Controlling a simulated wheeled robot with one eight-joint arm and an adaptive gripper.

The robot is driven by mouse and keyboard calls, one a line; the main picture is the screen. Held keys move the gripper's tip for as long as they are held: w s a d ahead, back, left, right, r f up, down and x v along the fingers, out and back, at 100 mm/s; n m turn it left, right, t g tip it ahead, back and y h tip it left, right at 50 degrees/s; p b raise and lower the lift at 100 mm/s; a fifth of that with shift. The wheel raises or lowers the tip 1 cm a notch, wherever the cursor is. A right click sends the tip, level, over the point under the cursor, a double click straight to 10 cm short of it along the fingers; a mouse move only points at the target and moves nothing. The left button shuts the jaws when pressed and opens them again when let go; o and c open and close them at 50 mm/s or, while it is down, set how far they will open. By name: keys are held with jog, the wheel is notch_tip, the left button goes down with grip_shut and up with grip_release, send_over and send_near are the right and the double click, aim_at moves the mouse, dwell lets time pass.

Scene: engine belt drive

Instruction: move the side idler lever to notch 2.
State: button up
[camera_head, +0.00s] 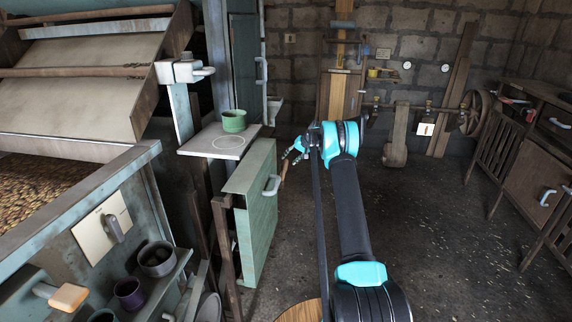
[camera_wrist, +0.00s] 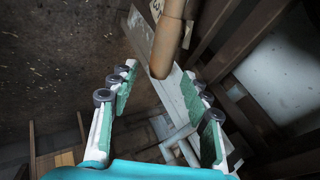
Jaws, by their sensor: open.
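In the wrist view a brown wooden lever handle (camera_wrist: 168,45) reaches down from the top edge, its rounded end close to the gap between my fingertips. It looks like the side idler lever, but its pivot and any notches are not clear. A long pale plate (camera_wrist: 188,110) with a partly cut-off marking runs diagonally behind it. My gripper (camera_wrist: 160,75) is open, with nothing gripped between the two fingers. In the head view my gripper (camera_head: 297,150) is beside the green door panel, and the brown handle (camera_head: 283,171) shows just below it. I cannot tell which notch the lever is in.
The green panel (camera_head: 256,222) with a grey pull handle stands close to the left of my gripper. A shelf (camera_head: 245,146) with a green cup (camera_head: 234,120) is above it. Another orange-tipped lever (camera_head: 68,297) is at lower left. Floor (camera_head: 440,220) to the right is clear.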

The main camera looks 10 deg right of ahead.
aim_at(287, 161)
jog(key=shift+x, duration=2.55)
grip_shut()
